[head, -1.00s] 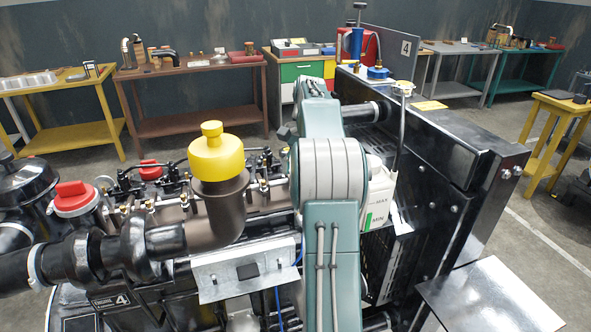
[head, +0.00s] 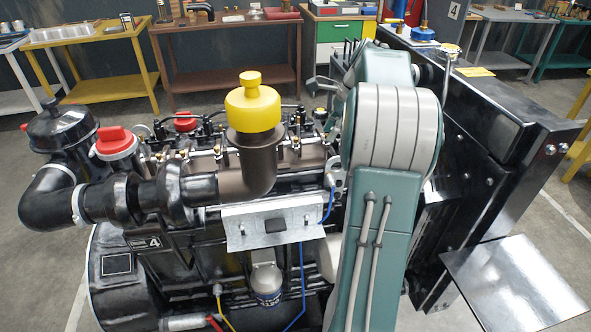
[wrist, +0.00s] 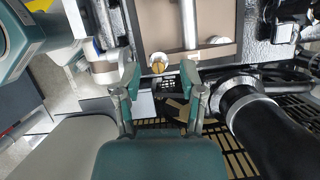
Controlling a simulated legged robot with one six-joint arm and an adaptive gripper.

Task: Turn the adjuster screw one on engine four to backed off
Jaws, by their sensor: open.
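Engine four (head: 190,235) carries a plate with a 4 and fills the left and middle of the head view. Several small brass-coloured fittings (head: 216,150) stand along its top; I cannot tell which is adjuster screw one. My gripper (wrist: 158,98) is open and empty in the wrist view, its two teal fingers spread apart. A small round brass piece (wrist: 159,66) shows beyond the gap between the fingers, beside a brown block (wrist: 215,62), apart from them. In the head view my arm hides the gripper.
A yellow cap (head: 253,105) on a brown pipe and a red cap (head: 115,141) rise from the engine. The black radiator housing (head: 510,110) stands right of my arm. Work tables (head: 225,80) line the back. The wrist view shows a black hose (wrist: 270,130) on the right.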

